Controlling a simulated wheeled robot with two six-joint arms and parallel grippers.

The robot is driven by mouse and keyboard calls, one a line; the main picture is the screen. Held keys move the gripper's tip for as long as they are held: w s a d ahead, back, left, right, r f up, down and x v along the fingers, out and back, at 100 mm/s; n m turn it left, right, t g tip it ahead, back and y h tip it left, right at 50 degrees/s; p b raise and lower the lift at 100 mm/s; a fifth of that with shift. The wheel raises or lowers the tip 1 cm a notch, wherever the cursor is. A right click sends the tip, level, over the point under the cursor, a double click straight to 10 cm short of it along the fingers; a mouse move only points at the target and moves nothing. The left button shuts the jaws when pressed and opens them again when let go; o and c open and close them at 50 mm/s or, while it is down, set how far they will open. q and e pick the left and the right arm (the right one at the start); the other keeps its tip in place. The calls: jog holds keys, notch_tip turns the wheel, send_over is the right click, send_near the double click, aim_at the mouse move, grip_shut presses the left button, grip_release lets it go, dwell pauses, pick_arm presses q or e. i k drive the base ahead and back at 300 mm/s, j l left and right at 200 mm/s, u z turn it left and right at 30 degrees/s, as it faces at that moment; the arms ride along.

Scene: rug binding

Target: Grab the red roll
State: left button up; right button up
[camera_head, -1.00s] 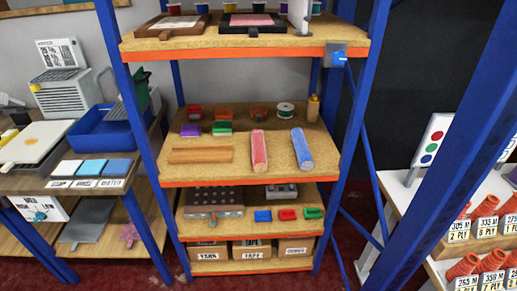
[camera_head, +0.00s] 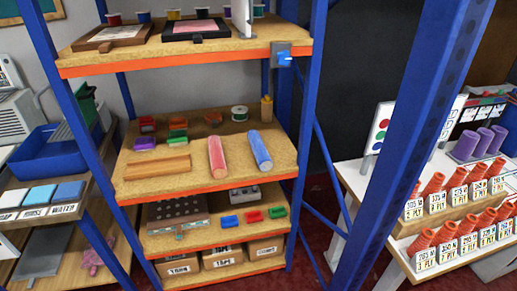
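A red roll (camera_head: 217,156) lies on the middle shelf (camera_head: 200,187) of the blue-framed rack, its round end facing the front edge. A blue roll (camera_head: 259,149) lies just to its right, and a wooden strip (camera_head: 158,167) lies to its left. The red roll looks pinkish red with a paler end, and nothing covers it. Neither of my grippers shows in the head view.
Small coloured blocks, a spool (camera_head: 239,113) and a bottle (camera_head: 267,108) stand behind the rolls. A blue upright (camera_head: 415,130) crosses the view on the right. A white table (camera_head: 365,190) with orange cones stands beyond it. A blue bin (camera_head: 50,150) is at left.

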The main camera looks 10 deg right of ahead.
aim_at(219, 170)
jog(key=i+j+z, duration=0.2)
jog(key=i+j, duration=0.2)
jog(key=i+j+z, duration=0.2)
jog(key=i+j, duration=0.15)
jog(key=j, duration=0.2)
